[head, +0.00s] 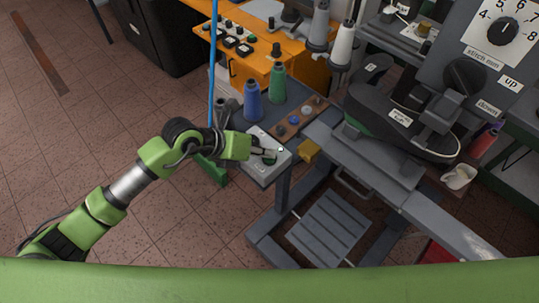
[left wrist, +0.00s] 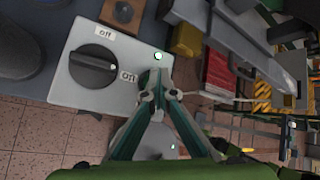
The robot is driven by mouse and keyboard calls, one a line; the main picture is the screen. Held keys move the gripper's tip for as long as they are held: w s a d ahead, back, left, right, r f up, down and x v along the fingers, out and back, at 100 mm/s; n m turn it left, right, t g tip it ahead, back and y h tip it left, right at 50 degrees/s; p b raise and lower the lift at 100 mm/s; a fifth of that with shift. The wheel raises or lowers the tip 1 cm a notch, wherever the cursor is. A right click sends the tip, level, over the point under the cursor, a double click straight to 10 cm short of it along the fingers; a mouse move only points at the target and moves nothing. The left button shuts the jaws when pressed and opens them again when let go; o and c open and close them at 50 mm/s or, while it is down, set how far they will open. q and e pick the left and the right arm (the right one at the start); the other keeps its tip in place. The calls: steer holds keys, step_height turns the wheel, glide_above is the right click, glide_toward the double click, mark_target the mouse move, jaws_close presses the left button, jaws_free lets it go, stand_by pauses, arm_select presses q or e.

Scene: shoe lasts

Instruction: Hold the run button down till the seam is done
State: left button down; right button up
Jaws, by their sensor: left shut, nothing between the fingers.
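A light grey control box (head: 255,170) sits at the front left corner of the machine stand. In the left wrist view the box (left wrist: 68,92) carries a black rotary knob (left wrist: 93,66) with two small labels beside it. A small lit green lamp (left wrist: 158,56) shows just beyond my fingertips; it also shows in the head view (head: 281,149). My left gripper (head: 271,153) is shut and empty, its tips at the box's right part. In the left wrist view the fingertips (left wrist: 158,82) cover what lies under them. I cannot tell whether they touch a button. My right gripper is out of view.
Blue (head: 253,101) and green (head: 277,84) thread cones stand behind the box. A yellow block (head: 309,151) is just right of it. The black sewing machine (head: 400,118) and stitch dial (head: 503,30) stand farther right.

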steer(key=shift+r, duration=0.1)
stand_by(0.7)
arm_select(q)
steer(key=shift+r+p, duration=0.8)
steer(key=shift+r, duration=0.15)
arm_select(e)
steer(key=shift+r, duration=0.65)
arm_select(q)
step_height(320, 180, up, 5)
steer(key=p, duration=0.4)
steer(key=shift+r, duration=0.1)
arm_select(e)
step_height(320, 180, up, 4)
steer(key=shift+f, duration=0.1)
arm_select(q)
steer(key=shift+w+a, duration=0.1)
stand_by(1.4)
